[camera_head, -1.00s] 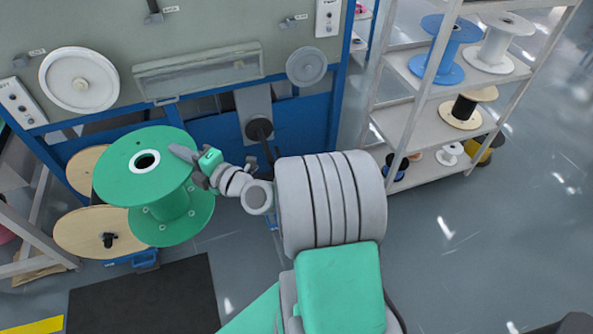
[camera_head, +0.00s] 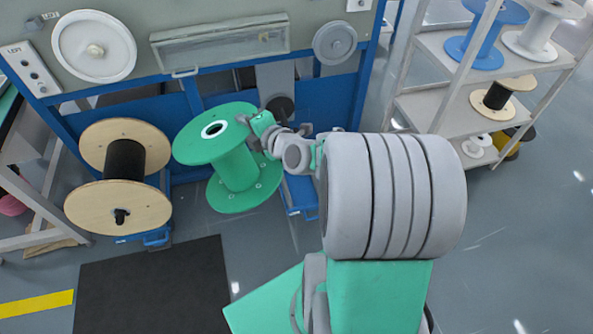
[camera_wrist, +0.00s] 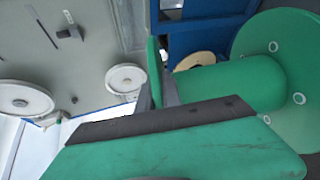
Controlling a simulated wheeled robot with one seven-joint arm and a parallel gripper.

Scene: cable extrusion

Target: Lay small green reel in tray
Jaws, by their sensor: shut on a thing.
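The green reel (camera_head: 240,168) hangs upright, slightly tilted, in front of the blue machine frame, its two flanges and barrel clear in the head view. My gripper (camera_head: 255,127) is shut on the right rim of its upper flange. The reel's lower flange appears above the floor, but the exact gap is hard to tell. Low blue parts (camera_head: 302,200) show at right behind it; I cannot tell whether they are the tray.
A wooden-flanged reel with a black core (camera_head: 124,160) stands close left of the green reel. A dark mat (camera_head: 150,285) lies on the floor in front. A grey shelf (camera_head: 450,90) with several reels stands at right. Open floor (camera_head: 520,250) lies at right.

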